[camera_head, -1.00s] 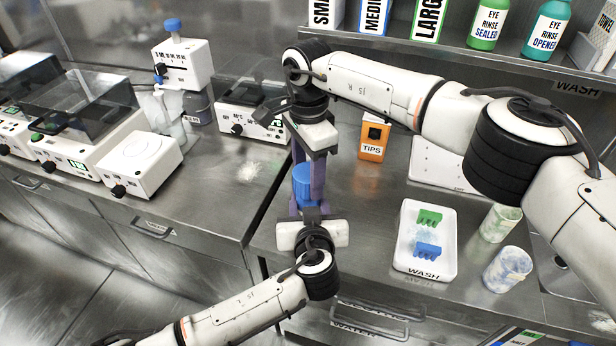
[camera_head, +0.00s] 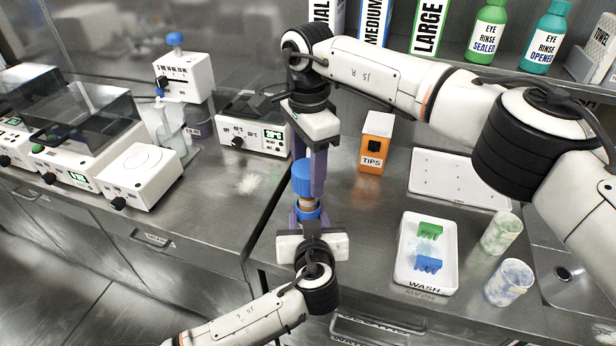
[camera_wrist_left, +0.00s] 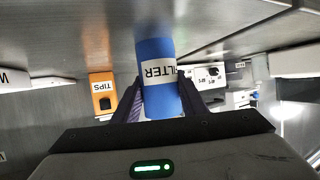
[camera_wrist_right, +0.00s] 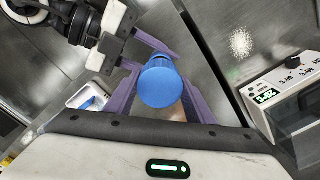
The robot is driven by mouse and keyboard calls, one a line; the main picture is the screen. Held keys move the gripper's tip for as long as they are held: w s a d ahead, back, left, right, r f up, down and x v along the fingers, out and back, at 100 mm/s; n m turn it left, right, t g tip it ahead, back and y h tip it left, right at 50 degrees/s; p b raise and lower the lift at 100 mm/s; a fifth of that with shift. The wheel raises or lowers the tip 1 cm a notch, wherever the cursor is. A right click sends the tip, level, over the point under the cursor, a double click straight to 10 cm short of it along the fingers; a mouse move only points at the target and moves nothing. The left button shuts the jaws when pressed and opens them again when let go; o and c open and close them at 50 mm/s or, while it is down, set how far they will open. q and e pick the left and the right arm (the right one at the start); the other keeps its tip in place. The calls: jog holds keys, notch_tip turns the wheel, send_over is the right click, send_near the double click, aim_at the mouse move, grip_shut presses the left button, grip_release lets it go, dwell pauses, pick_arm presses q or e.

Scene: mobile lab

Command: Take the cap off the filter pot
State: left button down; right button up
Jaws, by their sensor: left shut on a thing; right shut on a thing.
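The filter pot (camera_head: 308,213) is a blue upright cylinder above the bench. It also shows in the left wrist view (camera_wrist_left: 158,95), with a white FILTER label. My left gripper (camera_head: 308,218) is shut on the pot body from the front. The blue cap (camera_head: 303,176) sits above the body, with a tan section showing between them. My right gripper (camera_head: 311,178) is shut on the cap from above and behind; the cap's round top shows in the right wrist view (camera_wrist_right: 160,84). I cannot tell whether the tan section still touches the cap.
An orange TIPS box (camera_head: 376,142) stands behind on the right. A white WASH tray (camera_head: 404,262) with green and blue pieces lies at right, beside two mottled cups. White instruments line the left bench. Bottles stand on the shelf above.

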pick_arm(q)
jog(key=c, duration=1)
grip_release()
